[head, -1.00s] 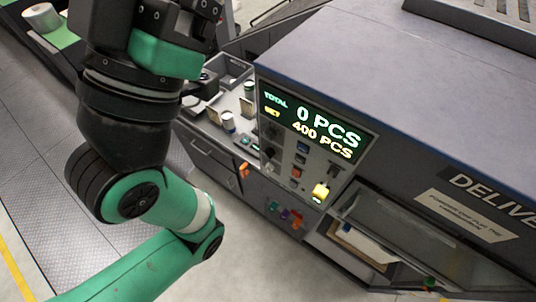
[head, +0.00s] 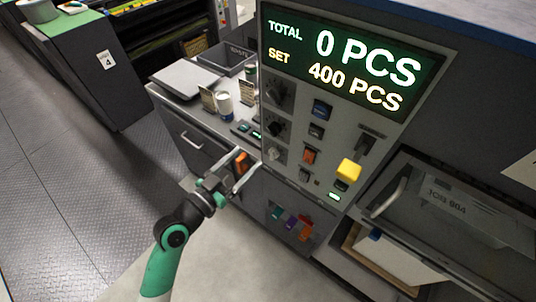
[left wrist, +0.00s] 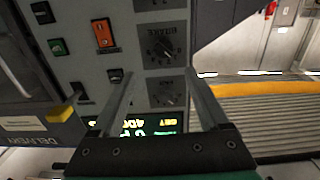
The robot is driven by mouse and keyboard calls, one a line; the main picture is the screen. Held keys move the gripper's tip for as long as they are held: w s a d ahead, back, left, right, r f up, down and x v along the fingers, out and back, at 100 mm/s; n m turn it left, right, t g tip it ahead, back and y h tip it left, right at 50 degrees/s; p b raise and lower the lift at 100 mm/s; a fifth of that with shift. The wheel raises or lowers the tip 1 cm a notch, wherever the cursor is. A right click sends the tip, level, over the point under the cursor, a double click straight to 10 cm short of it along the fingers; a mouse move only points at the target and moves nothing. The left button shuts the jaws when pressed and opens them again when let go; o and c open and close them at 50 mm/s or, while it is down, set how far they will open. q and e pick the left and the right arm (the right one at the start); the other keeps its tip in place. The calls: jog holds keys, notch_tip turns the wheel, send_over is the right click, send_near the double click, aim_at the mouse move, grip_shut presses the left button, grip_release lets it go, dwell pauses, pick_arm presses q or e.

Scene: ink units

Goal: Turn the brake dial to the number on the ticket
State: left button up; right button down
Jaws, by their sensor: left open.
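The control panel (head: 300,120) has a column of dark dials on its left side. The brake dial (head: 275,128) appears to be the middle one; in the left wrist view (left wrist: 163,45) it has a pointer, a number scale and the word BRAKE. My left gripper (head: 249,158) is open and empty, below and left of the dials. In the left wrist view its fingertips (left wrist: 161,70) spread either side of the dial column, apart from the brake dial. My right gripper is out of view.
A lit display (head: 350,62) reads TOTAL 0 PCS, SET 400 PCS. Switches and a yellow knob (head: 349,169) sit right of the dials. A cup (head: 224,104) stands on the counter. An orange object (head: 241,162) is beside my left fingers. Open floor lies left.

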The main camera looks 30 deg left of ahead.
aim_at(273, 129)
pick_arm(q)
jog(key=w, duration=1.1)
jog(key=shift+w+f, duration=0.2)
jog(key=shift+w, duration=0.15)
grip_shut()
